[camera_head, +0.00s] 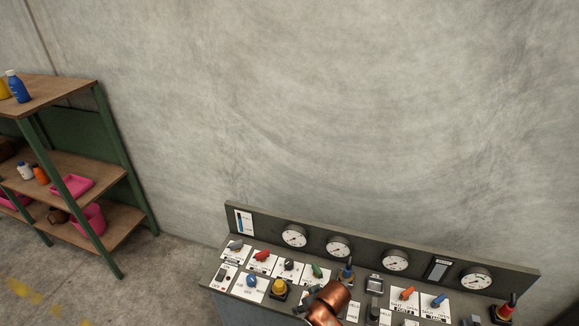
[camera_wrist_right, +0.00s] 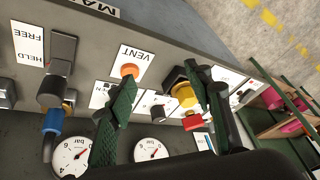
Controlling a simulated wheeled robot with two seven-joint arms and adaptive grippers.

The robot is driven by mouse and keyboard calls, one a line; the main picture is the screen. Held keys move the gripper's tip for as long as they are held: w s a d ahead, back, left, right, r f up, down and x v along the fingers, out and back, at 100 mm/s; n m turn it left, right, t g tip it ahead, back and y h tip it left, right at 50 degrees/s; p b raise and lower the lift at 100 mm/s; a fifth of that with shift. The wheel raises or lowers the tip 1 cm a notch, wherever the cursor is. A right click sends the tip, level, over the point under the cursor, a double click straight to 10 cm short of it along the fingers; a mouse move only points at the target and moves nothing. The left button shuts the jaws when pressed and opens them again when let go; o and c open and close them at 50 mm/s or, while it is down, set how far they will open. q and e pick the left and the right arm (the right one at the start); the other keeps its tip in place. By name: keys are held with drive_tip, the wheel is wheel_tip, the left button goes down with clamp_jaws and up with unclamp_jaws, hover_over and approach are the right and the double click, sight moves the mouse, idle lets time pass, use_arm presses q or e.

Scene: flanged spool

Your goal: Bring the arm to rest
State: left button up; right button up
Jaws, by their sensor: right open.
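My right gripper (camera_wrist_right: 163,77) shows in the wrist view as two dark green fingers spread apart, with nothing held between them. It hangs over the control panel (camera_head: 378,244). A yellow knob (camera_wrist_right: 184,94) appears between the fingers, close to the right one; I cannot tell how far below it lies. The left finger crosses the panel close to the orange knob (camera_wrist_right: 129,71) on the VENT label. My left gripper is in neither view.
The panel carries several round gauges (camera_head: 294,236), coloured knobs such as a red one (camera_head: 262,255), and a red-topped lever (camera_head: 507,308) at the right. A wooden shelf unit (camera_head: 70,167) with bottles and pink bins stands left. A bare wall (camera_head: 350,110) is behind.

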drive_tip(key=s+d+f+m+h, duration=0.2)
drive_tip(key=s+d+m+h, duration=0.2)
drive_tip(key=s+d, duration=2.45)
wheel_tip(320, 180, down, 36)
drive_tip(key=g+b, duration=0.1)
drive_tip(key=b, duration=0.6)
use_arm(q)
wheel_tip(320, 180, down, 14)
drive_tip(key=s+b, duration=0.1)
drive_tip(key=b, duration=0.5)
drive_tip(key=shift+s+r, duration=0.2)
drive_tip(key=shift+s, duration=0.1)
use_arm(e)
drive_tip(key=s+f+g, duration=0.1)
drive_tip(key=s+f, duration=0.9)
drive_tip(key=f, duration=0.2)
drive_tip(key=s+f+y, duration=0.1)
drive_tip(key=s+f, duration=0.8)
drive_tip(key=f, duration=0.4)
drive_tip(key=shift+s+a+n+g, duration=0.15)
drive_tip(key=shift+s+n+g, duration=0.25)
drive_tip(key=shift+f, duration=0.1)
